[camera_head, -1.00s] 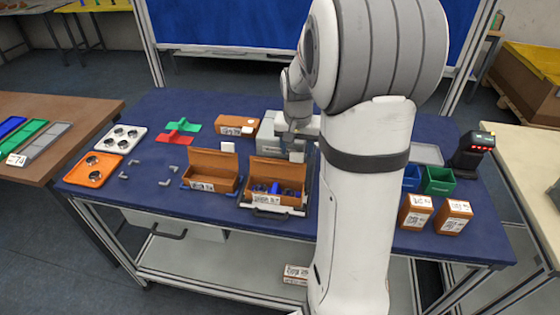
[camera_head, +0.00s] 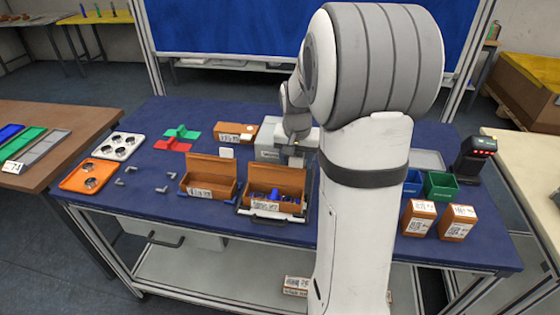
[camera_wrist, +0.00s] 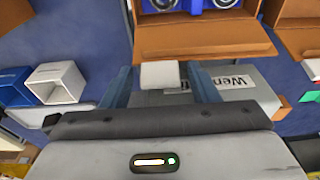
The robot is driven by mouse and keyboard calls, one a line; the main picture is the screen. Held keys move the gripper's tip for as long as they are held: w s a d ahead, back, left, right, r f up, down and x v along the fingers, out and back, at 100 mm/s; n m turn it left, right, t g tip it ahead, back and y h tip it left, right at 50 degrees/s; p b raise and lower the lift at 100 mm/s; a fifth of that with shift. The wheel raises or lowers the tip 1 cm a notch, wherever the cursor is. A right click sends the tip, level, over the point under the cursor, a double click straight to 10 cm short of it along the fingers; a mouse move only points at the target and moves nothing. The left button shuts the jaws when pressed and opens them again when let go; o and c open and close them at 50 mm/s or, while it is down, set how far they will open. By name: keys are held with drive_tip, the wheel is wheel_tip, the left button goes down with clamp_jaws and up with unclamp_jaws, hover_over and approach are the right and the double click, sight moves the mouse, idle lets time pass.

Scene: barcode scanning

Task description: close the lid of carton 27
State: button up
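Two open brown cartons stand side by side at the table's front. The right one (camera_head: 290,206) holds blue parts, and its lid (camera_head: 277,180) stands up at the back; its label is too small to read surely as 27. The left carton (camera_head: 207,193) also has a raised lid. In the wrist view the lid (camera_wrist: 205,40) of the carton with blue parts (camera_wrist: 190,5) is just beyond my fingertips. My gripper (camera_wrist: 160,78) is open, its two fingers apart, behind that lid. A white block (camera_wrist: 160,75) shows between the fingers, without visible finger contact. My arm hides the gripper in the head view.
A grey box-like device (camera_head: 268,147) stands behind the cartons. A closed brown carton (camera_head: 236,132) lies at back left. Small bins (camera_head: 440,185), a scanner (camera_head: 475,158) and two upright boxes (camera_head: 420,217) stand at right. The orange tray (camera_head: 90,177) is far left.

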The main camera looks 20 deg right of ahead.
sight(295, 169)
drive_tip(key=shift+s+a+f+g, duration=0.15)
drive_tip(key=shift+s+a+f, duration=0.2)
drive_tip(key=shift+s, duration=0.25)
drive_tip(key=shift+s+a+f+g, duration=0.15)
drive_tip(key=shift+s+a+f, duration=0.1)
drive_tip(key=shift+s+a, duration=0.25)
drive_tip(key=shift+c, duration=0.3)
drive_tip(key=shift+w+d+f, duration=0.1)
drive_tip(key=shift+w+d, duration=0.05)
drive_tip(key=shift+c, duration=2.5)
drive_tip(key=shift+s+a+b, duration=0.55)
drive_tip(key=shift+s+a, duration=0.15)
drive_tip(key=shift+s, duration=0.35)
drive_tip(key=shift+o, duration=0.5)
drive_tip(key=o, duration=0.6)
